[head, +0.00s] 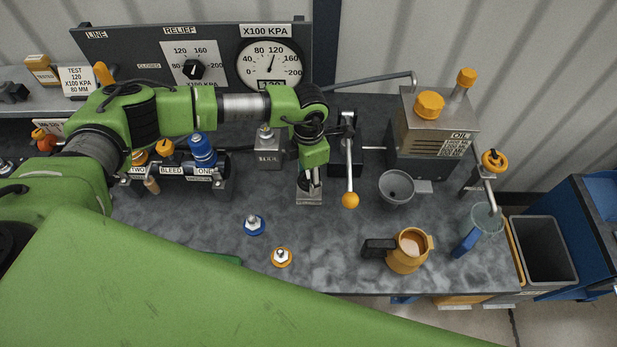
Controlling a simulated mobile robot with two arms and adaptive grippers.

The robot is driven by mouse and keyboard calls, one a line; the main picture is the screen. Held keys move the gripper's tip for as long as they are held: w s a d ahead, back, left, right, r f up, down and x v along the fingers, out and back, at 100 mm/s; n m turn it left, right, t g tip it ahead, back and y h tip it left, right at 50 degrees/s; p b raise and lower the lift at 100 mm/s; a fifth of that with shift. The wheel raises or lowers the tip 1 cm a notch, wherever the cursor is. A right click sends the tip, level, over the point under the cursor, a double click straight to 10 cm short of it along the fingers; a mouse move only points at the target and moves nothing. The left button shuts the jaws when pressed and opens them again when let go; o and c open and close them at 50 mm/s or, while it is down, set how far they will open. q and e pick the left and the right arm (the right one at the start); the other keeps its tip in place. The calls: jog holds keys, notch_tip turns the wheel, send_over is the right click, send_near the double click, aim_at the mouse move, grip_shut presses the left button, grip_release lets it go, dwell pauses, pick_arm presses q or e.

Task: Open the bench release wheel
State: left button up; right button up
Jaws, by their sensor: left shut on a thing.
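My left gripper (309,184) points straight down at a small metal block (309,198) on the bench, just left of the pump lever (349,172). Its fingers are shut on a small part at the top of this block, which looks to be the release wheel. The fingers hide most of that part, so its turn cannot be read. The gauge (269,63) on the back panel has its needle near the upper middle of the scale. My right gripper is not in view.
A grey funnel (396,187), an orange jug (408,250) and an oil tank (432,135) stand to the right. Blue and orange fittings (254,225) (282,257) lie in front. A coupler rack (172,180) is at the left. The front middle bench is mostly clear.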

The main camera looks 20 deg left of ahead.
pick_arm(q)
jog(key=n+b, duration=0.3)
jog(key=n, duration=0.2)
jog(key=shift+f+n, duration=0.1)
jog(key=shift+n, duration=0.2)
jog(key=n+b, duration=0.3)
jog(key=n, duration=0.2)
jog(key=shift+d+n+b, duration=0.1)
jog(key=shift+n+b, duration=0.2)
jog(key=shift+b, duration=0.1)
jog(key=n+b, duration=0.2)
jog(key=n, duration=0.3)
jog(key=shift+w+b, duration=0.1)
jog(key=shift+b, duration=0.25)
jog(key=n+b, duration=0.1)
jog(key=n, duration=0.4)
jog(key=shift+n+b, duration=0.35)
jog(key=shift+n, duration=0.05)
jog(key=n, duration=0.5)
jog(key=shift+r+b, duration=0.2)
jog(key=shift+b, duration=0.15)
jog(key=n, duration=0.6)
jog(key=shift+w, duration=0.1)
jog(key=shift+n, duration=0.3)
jog(key=o, duration=1.1)
